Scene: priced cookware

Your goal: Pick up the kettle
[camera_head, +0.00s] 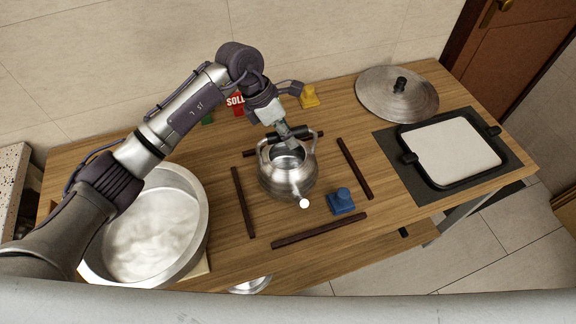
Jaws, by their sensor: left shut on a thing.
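A shiny metal kettle (284,181) is at the middle of the wooden table, with its spout and a white tip toward the front right. My left gripper (288,135) comes down from above and is shut on the dark grip of the kettle's handle. The kettle appears upright. I cannot tell whether its base touches the table. My right gripper is not in view.
Dark strips (243,203) frame the kettle's spot. A blue block (341,201) is right of it. A large metal pan (199,222) stands left. A lid (384,101) and a square griddle (410,158) lie right. Red (236,103) and yellow (309,97) pieces stand behind.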

